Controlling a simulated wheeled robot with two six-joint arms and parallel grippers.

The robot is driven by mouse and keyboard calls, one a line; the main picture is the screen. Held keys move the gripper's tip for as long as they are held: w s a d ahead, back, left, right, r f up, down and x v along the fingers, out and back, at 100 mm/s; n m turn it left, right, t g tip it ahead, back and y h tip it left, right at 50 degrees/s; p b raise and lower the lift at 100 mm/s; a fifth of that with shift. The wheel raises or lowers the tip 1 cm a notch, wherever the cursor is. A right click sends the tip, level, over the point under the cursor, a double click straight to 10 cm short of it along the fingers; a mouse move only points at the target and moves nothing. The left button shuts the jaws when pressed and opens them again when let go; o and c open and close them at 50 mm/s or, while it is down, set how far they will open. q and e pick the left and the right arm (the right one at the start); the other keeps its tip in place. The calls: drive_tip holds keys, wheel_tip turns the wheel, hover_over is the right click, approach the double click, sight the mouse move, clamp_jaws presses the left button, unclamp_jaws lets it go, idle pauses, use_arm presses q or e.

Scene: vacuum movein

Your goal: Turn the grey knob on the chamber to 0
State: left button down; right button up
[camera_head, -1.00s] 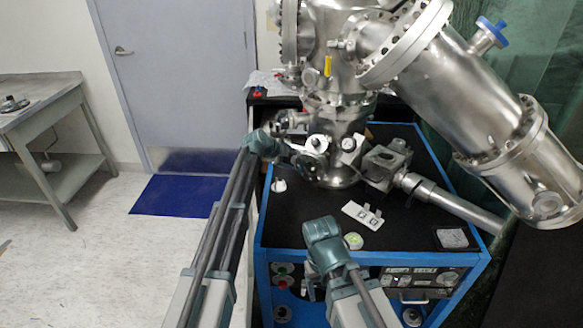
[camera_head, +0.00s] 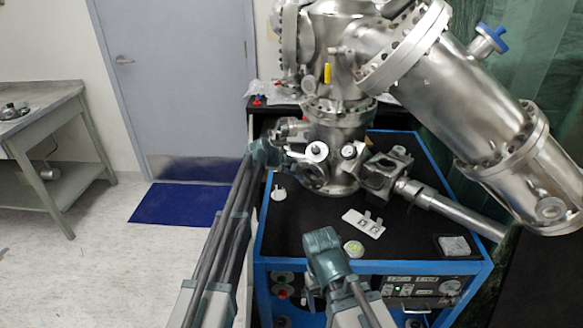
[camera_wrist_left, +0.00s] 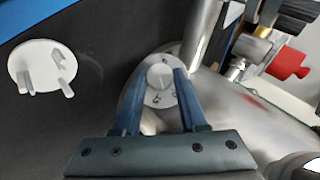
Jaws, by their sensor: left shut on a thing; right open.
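The grey knob (camera_wrist_left: 160,78) shows in the left wrist view as a pale round disc with a raised centre and small dark marks. My left gripper (camera_wrist_left: 156,92) is shut on it, with one blue finger on each side. I cannot read which number the knob is set to. In the head view my left gripper (camera_head: 288,158) is at the left side of the steel chamber (camera_head: 337,140), and the knob is not clearly visible there. My right gripper (camera_head: 312,294) is open, low in front of the blue-framed cabinet, apart from the chamber.
The black cabinet top (camera_head: 300,225) holds a white disc with pegs (camera_head: 279,193), a white plate (camera_head: 363,223), a round green-white item (camera_head: 354,248) and a grey square tray (camera_head: 454,246). A large slanted steel tube (camera_head: 470,100) overhangs the right side.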

use_arm(q)
drive_tip(key=shift+w+r+n+p, duration=0.15)
drive_tip(key=shift+r+n+p, duration=0.15)
drive_tip(key=shift+p, duration=0.15)
drive_tip(key=shift+g+p, duration=0.3)
drive_tip(key=shift+g, duration=0.2)
drive_tip(key=shift+f+n+g, duration=0.15)
drive_tip(key=shift+n+g, duration=0.15)
drive_tip(key=shift+n, duration=0.3)
drive_tip(key=shift+f, duration=0.1)
drive_tip(key=shift+c, duration=2.2)
unclamp_jaws()
